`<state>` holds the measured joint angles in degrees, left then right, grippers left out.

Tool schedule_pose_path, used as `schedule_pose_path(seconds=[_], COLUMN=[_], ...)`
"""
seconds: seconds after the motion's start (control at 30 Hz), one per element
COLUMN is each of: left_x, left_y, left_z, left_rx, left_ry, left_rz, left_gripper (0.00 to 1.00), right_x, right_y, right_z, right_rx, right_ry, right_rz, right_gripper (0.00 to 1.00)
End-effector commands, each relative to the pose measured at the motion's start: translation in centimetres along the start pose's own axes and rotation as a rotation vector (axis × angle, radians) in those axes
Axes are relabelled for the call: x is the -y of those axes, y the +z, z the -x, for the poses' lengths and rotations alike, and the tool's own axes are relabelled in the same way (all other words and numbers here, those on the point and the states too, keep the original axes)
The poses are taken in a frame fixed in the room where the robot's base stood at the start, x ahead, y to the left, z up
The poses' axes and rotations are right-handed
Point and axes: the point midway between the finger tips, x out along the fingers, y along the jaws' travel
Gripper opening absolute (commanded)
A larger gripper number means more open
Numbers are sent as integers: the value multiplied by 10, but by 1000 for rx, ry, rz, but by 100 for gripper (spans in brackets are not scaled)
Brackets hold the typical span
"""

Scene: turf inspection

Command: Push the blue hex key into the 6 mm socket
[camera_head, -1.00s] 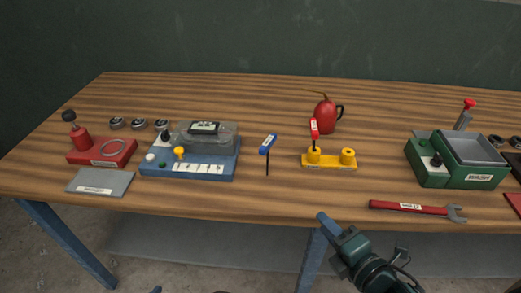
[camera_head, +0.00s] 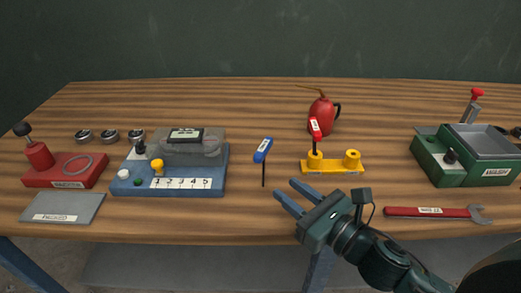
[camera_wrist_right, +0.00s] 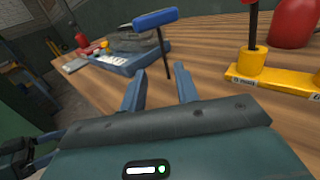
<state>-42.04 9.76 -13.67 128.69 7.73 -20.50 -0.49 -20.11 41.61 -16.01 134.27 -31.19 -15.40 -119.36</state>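The blue hex key (camera_head: 263,152) stands upright on the table, its blue handle on top and its dark shaft below. It also shows in the right wrist view (camera_wrist_right: 156,19), beyond and between my open fingers. The yellow socket block (camera_head: 333,167) is to its right, with two round sockets. A red-handled key (camera_head: 314,130) stands in the left socket; the right socket (camera_head: 352,158) is empty. My right gripper (camera_head: 293,193) is open and empty, in front of and slightly right of the blue key. My left gripper is not in view.
A blue device (camera_head: 170,184) with a numbered strip stands left of the key. A red oil can (camera_head: 322,115) is behind the yellow block. A red wrench (camera_head: 430,212) lies at front right, near a green wash unit (camera_head: 464,178). Table between is clear.

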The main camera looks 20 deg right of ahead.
Motion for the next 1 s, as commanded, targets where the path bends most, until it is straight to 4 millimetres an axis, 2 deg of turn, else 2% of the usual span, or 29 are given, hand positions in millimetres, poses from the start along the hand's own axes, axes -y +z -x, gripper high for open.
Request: schedule_pose_path(seconds=[0.1, 0.3, 0.57, 0.83, 1.0], left_x=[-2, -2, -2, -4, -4], left_y=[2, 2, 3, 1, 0], left_z=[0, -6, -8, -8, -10], left_rx=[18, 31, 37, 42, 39], left_ry=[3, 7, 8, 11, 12], left_rz=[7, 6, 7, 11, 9], left_gripper=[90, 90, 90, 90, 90], right_x=[1, 1, 2, 6, 5], right_y=[3, 2, 0, -2, -3], right_z=[-21, -48, -65, -104, -111], right_rx=[4, 2, 0, 0, -2], right_ry=[-2, -1, -2, -1, 0], right_rz=[-1, -4, -4, -5, -5], right_gripper=[31, 31, 31, 31, 31])
